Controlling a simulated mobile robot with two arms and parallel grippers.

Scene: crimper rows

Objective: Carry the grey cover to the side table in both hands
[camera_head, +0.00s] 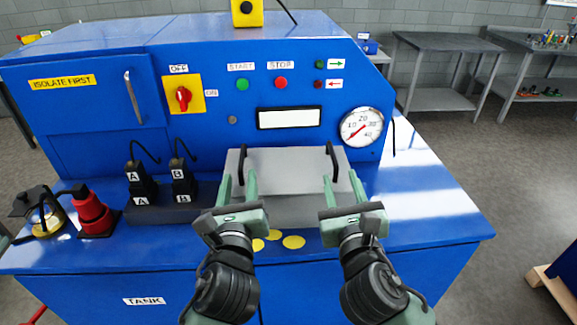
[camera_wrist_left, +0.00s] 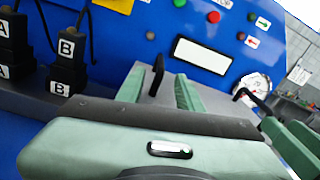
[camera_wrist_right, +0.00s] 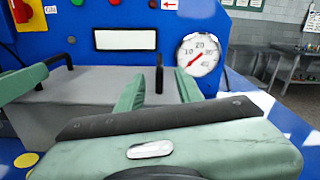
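The grey cover (camera_head: 287,162) sits on the blue machine's deck, below the white display panel. It has a black handle on its left (camera_head: 241,160) and another on its right (camera_head: 331,160). My left gripper (camera_head: 238,180) is open, its two fingers either side of the left handle; the left wrist view shows this handle (camera_wrist_left: 157,75) between the fingers. My right gripper (camera_head: 342,178) is open at the right handle, which stands between its fingers in the right wrist view (camera_wrist_right: 159,76). An empty grey table (camera_head: 440,42) at the back right looks like the side table.
Black blocks marked A and B (camera_head: 160,182), a red bottle-like item (camera_head: 92,212) and a brass-based item (camera_head: 45,220) stand left on the deck. A gauge (camera_head: 362,127) is right of the cover. The deck's right end is clear. A cluttered table (camera_head: 535,42) stands further right.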

